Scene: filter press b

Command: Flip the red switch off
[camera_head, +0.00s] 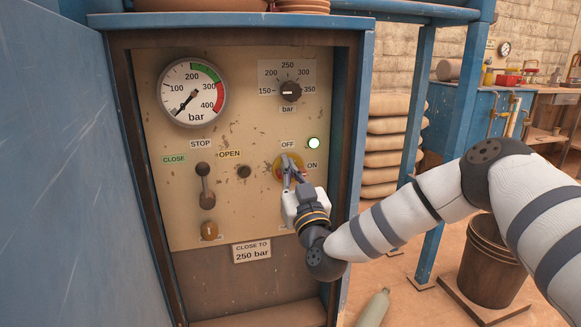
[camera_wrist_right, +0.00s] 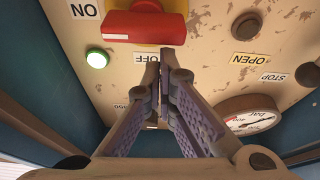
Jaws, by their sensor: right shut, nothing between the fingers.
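The red switch (camera_wrist_right: 145,27) on its yellow base sits at the top of the right wrist view. Its bar lies crosswise, the white-marked end on the side of the ON label (camera_wrist_right: 86,10). In the head view the switch (camera_head: 278,174) is mostly hidden behind my right gripper (camera_head: 288,162). That gripper is shut and empty, its fingertips (camera_wrist_right: 165,66) beside the OFF label (camera_wrist_right: 148,58) in the wrist view. I cannot tell whether they touch the panel. The green lamp (camera_head: 314,143) is lit. My left gripper is not in view.
The panel also carries a pressure gauge (camera_head: 192,92), a bar dial (camera_head: 290,90), a dark lever (camera_head: 205,185) and a small knob (camera_head: 209,231). Blue cabinet walls (camera_head: 362,120) flank the recessed panel.

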